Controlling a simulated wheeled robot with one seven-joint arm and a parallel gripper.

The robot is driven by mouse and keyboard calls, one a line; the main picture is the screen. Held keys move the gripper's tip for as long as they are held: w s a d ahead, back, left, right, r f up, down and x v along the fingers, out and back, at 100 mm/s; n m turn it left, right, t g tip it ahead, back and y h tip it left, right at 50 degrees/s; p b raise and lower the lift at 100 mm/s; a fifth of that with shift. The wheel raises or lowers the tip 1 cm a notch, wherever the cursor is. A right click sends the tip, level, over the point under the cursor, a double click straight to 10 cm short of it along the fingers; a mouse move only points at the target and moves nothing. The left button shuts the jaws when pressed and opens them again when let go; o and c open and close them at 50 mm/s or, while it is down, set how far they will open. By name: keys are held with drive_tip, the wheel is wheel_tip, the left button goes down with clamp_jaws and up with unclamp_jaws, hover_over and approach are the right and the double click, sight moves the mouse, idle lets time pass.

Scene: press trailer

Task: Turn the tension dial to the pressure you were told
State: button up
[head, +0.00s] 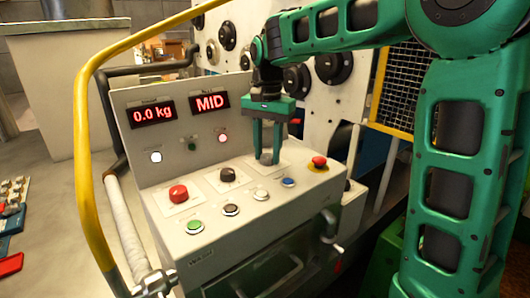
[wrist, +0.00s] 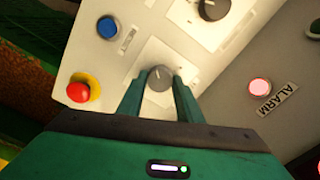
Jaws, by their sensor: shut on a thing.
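My gripper (head: 267,158) points down at the right back of the sloped control panel, with its green fingers on either side of a grey dial. In the wrist view my gripper (wrist: 160,82) is shut on this grey dial (wrist: 159,74), which has a light pointer mark. The fingers mostly hide the dial in the head view. A second, dark dial (head: 228,174) stands to its left and also shows in the wrist view (wrist: 213,8). The labels by the dials are too small to read. One red display (head: 209,103) reads MID and another (head: 153,115) reads 0.0 kg.
A red button (head: 178,193) is at the panel's left, and a red button on yellow (head: 318,163) is at its right. Green, white and blue buttons line the front. A yellow rail (head: 82,150) curves along the left. The lamp by the ALARM label (wrist: 260,87) glows pinkish.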

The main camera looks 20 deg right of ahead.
sight(267, 156)
drive_tip(key=shift+w+r+m, duration=0.1)
drive_tip(key=shift+m, duration=0.3)
drive_tip(key=o, duration=1)
drive_tip(key=shift+o, duration=0.2)
wheel_tip(267, 156, up, 11)
drive_tip(key=shift+f, duration=0.2)
